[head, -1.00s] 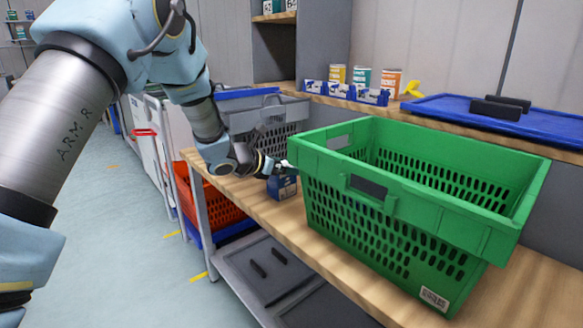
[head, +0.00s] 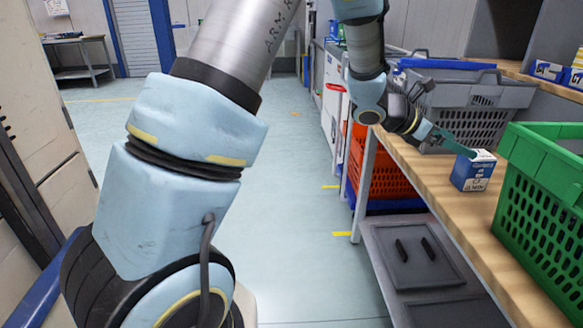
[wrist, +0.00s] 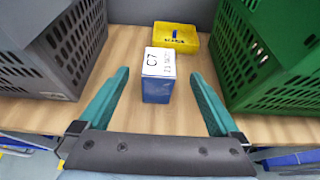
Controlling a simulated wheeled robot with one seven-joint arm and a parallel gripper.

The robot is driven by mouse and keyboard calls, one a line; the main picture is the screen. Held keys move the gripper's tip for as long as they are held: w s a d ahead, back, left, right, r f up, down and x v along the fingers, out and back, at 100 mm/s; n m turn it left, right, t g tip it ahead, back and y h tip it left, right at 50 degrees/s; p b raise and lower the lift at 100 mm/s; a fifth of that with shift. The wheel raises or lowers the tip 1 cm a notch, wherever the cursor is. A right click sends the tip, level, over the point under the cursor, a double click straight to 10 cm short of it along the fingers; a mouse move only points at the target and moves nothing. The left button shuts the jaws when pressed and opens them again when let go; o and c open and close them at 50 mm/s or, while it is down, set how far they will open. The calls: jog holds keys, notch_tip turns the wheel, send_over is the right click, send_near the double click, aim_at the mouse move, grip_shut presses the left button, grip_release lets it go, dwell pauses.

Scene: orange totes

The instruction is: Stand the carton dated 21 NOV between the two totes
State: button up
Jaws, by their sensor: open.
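A blue and white carton (head: 473,171) stands upright on the wooden bench between the grey tote (head: 470,97) and the green tote (head: 540,190). In the wrist view the carton (wrist: 157,85) shows a white top marked "C7" and small dark print on its label that I cannot read surely. The grey tote (wrist: 50,50) is left of it and the green tote (wrist: 270,60) right, both apart from it. My gripper (wrist: 159,72) is open, with teal fingers on either side of the carton and gaps between. In the head view my gripper (head: 468,150) reaches over from the left.
Orange totes (head: 375,165) are below the bench at left. A lower grey shelf (head: 415,260) is under the bench front. Small blue boxes (head: 547,71) line the back ledge. Open floor (head: 290,220) lies left.

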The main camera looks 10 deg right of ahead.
jog(key=s+a+f+m+t+y, duration=0.1)
jog(key=a+f+m+y, duration=0.2)
jog(key=a, duration=2.1)
jog(key=s+a+f+m+t+y, duration=0.1)
jog(key=a+m+y, duration=0.9)
jog(key=a, duration=1.5)
notch_tip(320, 180, down, 2)
jog(key=s+m, duration=0.1)
jog(key=m, duration=0.4)
jog(key=shift+r, duration=0.1)
notch_tip(320, 180, up, 14)
jog(key=p, duration=1.4)
